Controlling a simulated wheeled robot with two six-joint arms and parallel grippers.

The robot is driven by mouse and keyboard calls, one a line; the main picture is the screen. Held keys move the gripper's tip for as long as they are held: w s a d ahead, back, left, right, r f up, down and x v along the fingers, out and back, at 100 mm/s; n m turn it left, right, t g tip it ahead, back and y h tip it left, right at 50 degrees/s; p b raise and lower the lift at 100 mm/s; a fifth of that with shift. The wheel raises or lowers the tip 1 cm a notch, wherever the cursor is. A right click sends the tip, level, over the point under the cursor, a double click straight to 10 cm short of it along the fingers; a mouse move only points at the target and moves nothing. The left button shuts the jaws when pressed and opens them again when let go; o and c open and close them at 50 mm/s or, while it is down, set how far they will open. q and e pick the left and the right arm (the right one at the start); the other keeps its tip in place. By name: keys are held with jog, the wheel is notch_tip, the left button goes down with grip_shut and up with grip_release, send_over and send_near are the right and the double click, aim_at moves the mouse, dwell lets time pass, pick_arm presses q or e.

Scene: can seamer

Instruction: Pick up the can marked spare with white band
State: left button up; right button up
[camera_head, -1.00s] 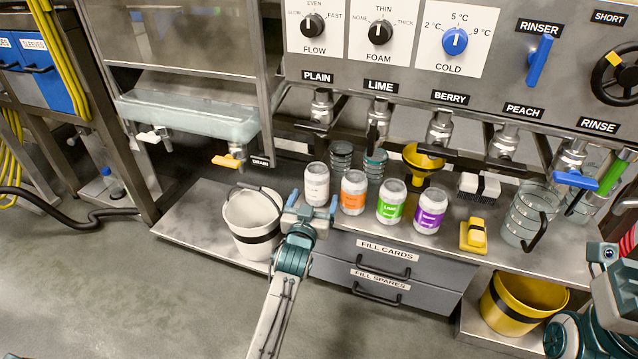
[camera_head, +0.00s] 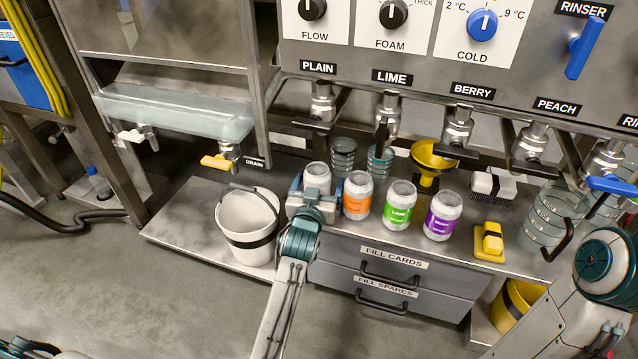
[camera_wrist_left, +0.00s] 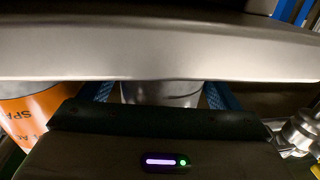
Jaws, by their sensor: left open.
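The can with the white band (camera_head: 317,178) stands upright at the left end of a row of cans on the steel counter. Its label text is not readable, and my gripper hides its lower part. My left gripper (camera_head: 315,188) is open, with its blue fingers on either side of this can. In the left wrist view the can's grey side (camera_wrist_left: 160,93) shows between the two fingers (camera_wrist_left: 160,95), and I cannot tell whether they touch it. My right arm is at the right edge, with its gripper out of view.
An orange-band can (camera_head: 357,195) stands close to the right, then a green one (camera_head: 399,205) and a purple one (camera_head: 442,216). A white bucket (camera_head: 246,222) is at the left. Glass jugs (camera_head: 342,158) stand behind. Taps hang above the counter.

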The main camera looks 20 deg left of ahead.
pick_arm(q)
jog(key=shift+r, duration=0.1)
jog(key=c, duration=1)
jog(key=shift+r, duration=0.15)
